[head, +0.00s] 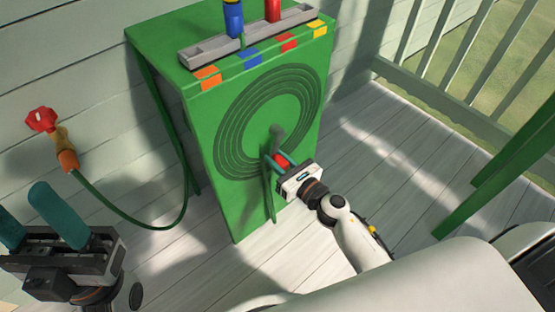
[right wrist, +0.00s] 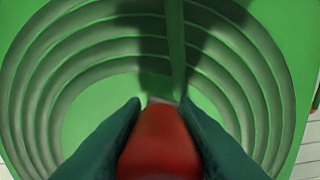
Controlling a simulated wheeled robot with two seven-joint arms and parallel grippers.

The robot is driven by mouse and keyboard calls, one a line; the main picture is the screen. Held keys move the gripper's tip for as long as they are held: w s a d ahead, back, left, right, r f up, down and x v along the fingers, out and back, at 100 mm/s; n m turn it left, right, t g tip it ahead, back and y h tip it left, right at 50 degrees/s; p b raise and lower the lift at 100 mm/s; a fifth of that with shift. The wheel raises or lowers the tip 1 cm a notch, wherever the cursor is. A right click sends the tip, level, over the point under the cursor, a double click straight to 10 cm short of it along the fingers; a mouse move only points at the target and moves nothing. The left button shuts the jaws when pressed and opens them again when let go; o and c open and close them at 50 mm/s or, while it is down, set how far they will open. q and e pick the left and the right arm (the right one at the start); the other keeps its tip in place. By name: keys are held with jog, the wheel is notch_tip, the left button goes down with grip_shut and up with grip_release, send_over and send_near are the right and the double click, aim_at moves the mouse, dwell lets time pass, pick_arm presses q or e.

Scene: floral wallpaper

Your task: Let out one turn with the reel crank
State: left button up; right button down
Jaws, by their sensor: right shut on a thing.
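The green reel box (head: 215,125) stands against the wall in the head view, with concentric ring grooves on its front. A green crank bar (head: 275,140) stands out over the rings. My right gripper (head: 274,160) is at the crank and shut on its red knob (head: 282,160). In the right wrist view the red knob (right wrist: 160,145) sits between both fingers, with a green bar (right wrist: 175,45) running up from it. A thin green strip hangs below the gripper; I cannot tell whether it is crank or hose. My left gripper (head: 22,205) is open and empty at the lower left.
A grey tray (head: 205,54) on the box holds a blue item (head: 233,18) and a red one (head: 273,10). A red-handled tap (head: 41,119) on the left wall feeds a green hose (head: 120,212). Railings and green posts are at right; plank floor lies between.

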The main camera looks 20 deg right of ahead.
jog(key=shift+f, duration=0.1)
jog(key=c, duration=1.1)
grip_release()
jog(key=shift+c, duration=0.2)
jog(key=shift+s, duration=0.1)
jog(key=v, duration=1.2)
